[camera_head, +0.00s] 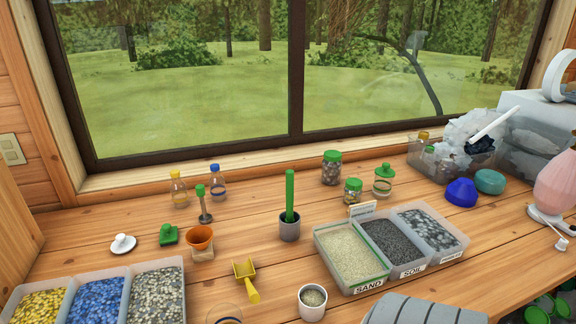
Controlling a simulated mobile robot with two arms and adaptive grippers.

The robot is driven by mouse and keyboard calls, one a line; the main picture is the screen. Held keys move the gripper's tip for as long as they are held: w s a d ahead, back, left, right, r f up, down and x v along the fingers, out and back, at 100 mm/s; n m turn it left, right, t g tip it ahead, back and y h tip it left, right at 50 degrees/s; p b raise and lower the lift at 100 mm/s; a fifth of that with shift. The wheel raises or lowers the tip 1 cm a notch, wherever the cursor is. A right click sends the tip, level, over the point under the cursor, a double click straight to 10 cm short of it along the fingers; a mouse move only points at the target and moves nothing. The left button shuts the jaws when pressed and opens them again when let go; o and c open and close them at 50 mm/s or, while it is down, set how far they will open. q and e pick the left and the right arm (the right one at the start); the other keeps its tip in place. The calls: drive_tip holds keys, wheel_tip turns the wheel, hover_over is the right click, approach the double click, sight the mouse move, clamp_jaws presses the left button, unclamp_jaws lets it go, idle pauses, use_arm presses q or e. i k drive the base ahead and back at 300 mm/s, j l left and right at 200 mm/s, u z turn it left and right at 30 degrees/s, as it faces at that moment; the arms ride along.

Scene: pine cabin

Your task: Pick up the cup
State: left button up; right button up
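Neither gripper shows in the head view. A pale cup (313,309) with grainy material inside stands upright at the front edge of the wooden table, near the middle. A grey cup (290,231) with a green stick (290,190) standing in it is farther back. A clear round rim (226,308) shows at the bottom edge, cut off by the frame. I cannot tell which of these is the task's cup.
A divided tray (345,288) labelled sand and soil lies right of the cups. A yellow scoop (246,275) lies left of the pale cup. Another divided tray (67,277) is at front left. Jars and bottles line the window side. The table's centre-left has free room.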

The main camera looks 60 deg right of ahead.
sight(312, 297)
drive_tip(key=z, duration=1.9)
